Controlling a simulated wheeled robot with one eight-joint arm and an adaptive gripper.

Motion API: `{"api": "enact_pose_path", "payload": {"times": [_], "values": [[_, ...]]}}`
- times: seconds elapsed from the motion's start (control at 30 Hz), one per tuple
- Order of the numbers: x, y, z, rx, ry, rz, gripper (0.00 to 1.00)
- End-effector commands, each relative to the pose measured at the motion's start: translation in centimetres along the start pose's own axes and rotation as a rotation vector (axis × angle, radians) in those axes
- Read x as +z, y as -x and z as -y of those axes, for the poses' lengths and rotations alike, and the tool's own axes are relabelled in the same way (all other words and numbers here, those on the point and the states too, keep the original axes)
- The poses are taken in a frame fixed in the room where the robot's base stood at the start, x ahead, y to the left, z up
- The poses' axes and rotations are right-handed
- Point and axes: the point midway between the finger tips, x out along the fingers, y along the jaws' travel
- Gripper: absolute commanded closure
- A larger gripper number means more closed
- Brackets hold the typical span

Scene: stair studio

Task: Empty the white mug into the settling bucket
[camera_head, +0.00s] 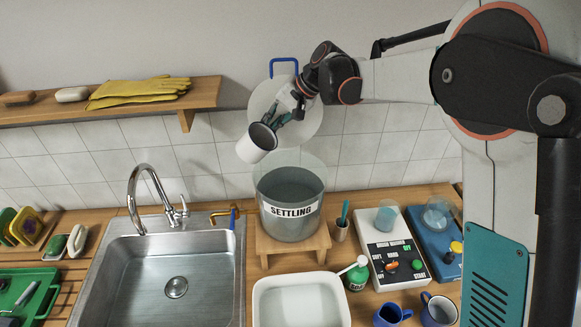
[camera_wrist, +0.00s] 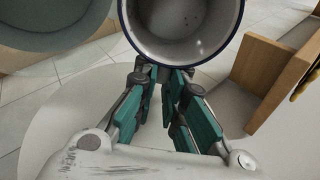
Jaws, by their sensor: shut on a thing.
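The white mug (camera_head: 256,143) has a dark rim and hangs tilted in the air, above and slightly left of the settling bucket. My gripper (camera_head: 277,119) is shut on it from the upper right; the exact grip point is hard to see. In the wrist view, the mug (camera_wrist: 185,50) shows its open mouth and grey inside with a few dark specks, just beyond the teal fingers (camera_wrist: 166,85). The grey settling bucket (camera_head: 290,228), labelled SETTLING, stands upright on a wooden stand (camera_head: 262,243). Its rounded edge appears at upper left in the wrist view (camera_wrist: 50,42).
A pale disc with a blue handle (camera_head: 309,122) is behind my gripper. A wooden shelf (camera_head: 110,107) with yellow gloves is left. Below are a sink (camera_head: 140,265), white basin (camera_head: 300,297), green bottle (camera_head: 356,278), control box (camera_head: 392,245) and blue mugs (camera_head: 390,315).

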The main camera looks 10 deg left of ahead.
Motion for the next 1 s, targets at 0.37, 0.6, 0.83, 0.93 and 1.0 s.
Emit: {"api": "enact_pose_path", "payload": {"times": [0.37,0.6,0.83,0.93,1.0], "values": [[0.0,2.2,4.5,0.186,0.004,0.002,1.0],[0.1,3.0,7.4,0.346,0.006,0.004,1.0],[0.0,2.3,9.0,0.52,0.006,0.003,1.0],[0.0,3.5,9.9,0.54,0.004,0.003,1.0],[0.0,4.1,10.6,0.555,0.004,0.002,1.0]]}}
